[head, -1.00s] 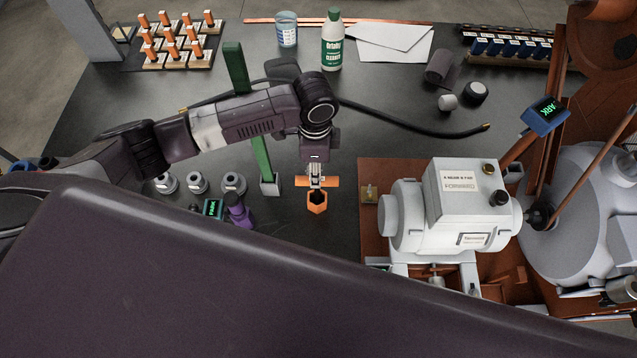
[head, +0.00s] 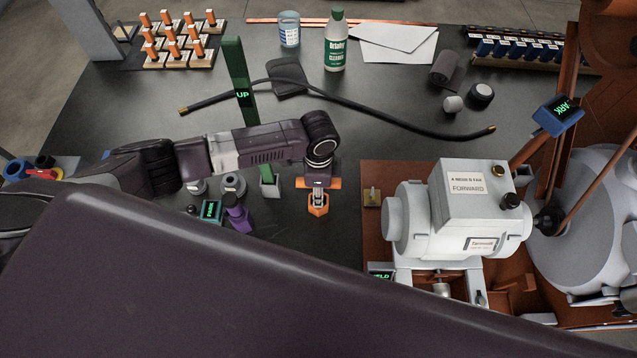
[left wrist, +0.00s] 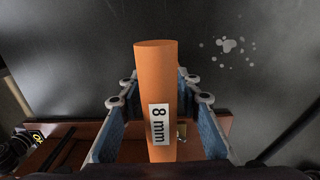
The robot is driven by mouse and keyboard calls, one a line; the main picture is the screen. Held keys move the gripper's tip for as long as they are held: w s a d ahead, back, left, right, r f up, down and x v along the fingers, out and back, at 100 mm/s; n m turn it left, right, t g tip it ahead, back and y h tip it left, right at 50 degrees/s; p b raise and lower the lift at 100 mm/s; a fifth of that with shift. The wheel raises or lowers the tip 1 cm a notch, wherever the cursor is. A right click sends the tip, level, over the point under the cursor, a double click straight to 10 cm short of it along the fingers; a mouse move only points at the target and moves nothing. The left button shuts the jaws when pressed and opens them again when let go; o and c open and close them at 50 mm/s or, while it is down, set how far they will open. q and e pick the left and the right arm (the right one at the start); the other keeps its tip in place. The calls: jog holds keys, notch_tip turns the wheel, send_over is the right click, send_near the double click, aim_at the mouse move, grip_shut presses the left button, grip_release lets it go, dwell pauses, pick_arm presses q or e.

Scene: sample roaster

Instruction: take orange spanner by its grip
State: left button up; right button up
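The orange spanner shows in the head view as an orange crosspiece (head: 303,183) on the dark table, left of the motor. The arm and fingers hide part of the spanner. My right gripper is in neither view.
A white motor (head: 466,202) on a brown base stands close to the right.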

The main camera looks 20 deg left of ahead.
pick_arm(q)
jog(key=shift+f, duration=0.5)
jog(key=shift+c, duration=0.2)
grip_shut()
jog(key=shift+r, duration=0.1)
